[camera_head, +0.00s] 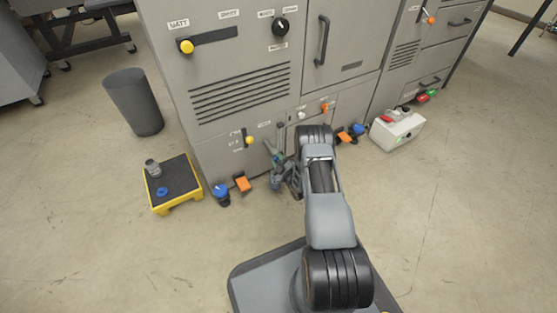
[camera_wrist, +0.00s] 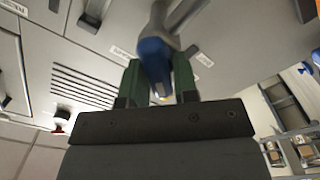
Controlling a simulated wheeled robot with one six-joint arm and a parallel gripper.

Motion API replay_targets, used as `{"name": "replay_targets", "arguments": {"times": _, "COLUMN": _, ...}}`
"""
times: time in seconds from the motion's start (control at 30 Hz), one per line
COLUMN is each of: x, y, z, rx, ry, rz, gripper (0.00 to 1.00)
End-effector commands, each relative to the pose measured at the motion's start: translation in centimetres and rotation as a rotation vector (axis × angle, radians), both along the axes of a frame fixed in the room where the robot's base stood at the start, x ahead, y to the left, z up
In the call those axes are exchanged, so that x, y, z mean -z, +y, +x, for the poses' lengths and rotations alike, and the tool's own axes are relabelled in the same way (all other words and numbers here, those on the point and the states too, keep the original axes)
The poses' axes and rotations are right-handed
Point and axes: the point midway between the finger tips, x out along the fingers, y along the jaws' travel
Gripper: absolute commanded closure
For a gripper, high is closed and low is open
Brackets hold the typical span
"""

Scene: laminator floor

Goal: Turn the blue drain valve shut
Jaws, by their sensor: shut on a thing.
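My gripper (camera_head: 279,172) is low at the front of the grey cabinet, partly hidden by my own arm in the head view. In the wrist view, the green fingers of my gripper (camera_wrist: 158,82) are shut on the blue grip of the drain valve (camera_wrist: 154,55). A grey lever part runs up from the blue grip. The fingers hide the sides of the grip. In the head view the valve is too small and covered to make out clearly, and I cannot tell how far it is turned.
The cabinet front (camera_head: 240,85) carries a yellow knob (camera_head: 186,47), a black dial (camera_head: 281,27) and a yellow-tipped lever (camera_head: 249,140). A yellow-edged step (camera_head: 178,204), a bin (camera_head: 135,102) and a white box (camera_head: 398,131) stand nearby.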

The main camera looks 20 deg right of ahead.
Motion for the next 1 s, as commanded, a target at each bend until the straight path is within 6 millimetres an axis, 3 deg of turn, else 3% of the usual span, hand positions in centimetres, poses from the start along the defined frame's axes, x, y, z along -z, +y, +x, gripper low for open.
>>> {"name": "replay_targets", "arguments": {"times": 0.6, "x": 0.5, "y": 0.19, "z": -0.08, "rx": 0.0, "ry": -0.059, "rz": -0.529, "gripper": 0.96}}
{"name": "replay_targets", "arguments": {"times": 1.0, "x": 0.67, "y": 0.2, "z": -0.09, "rx": 0.0, "ry": -0.079, "rz": -0.701, "gripper": 0.96}}
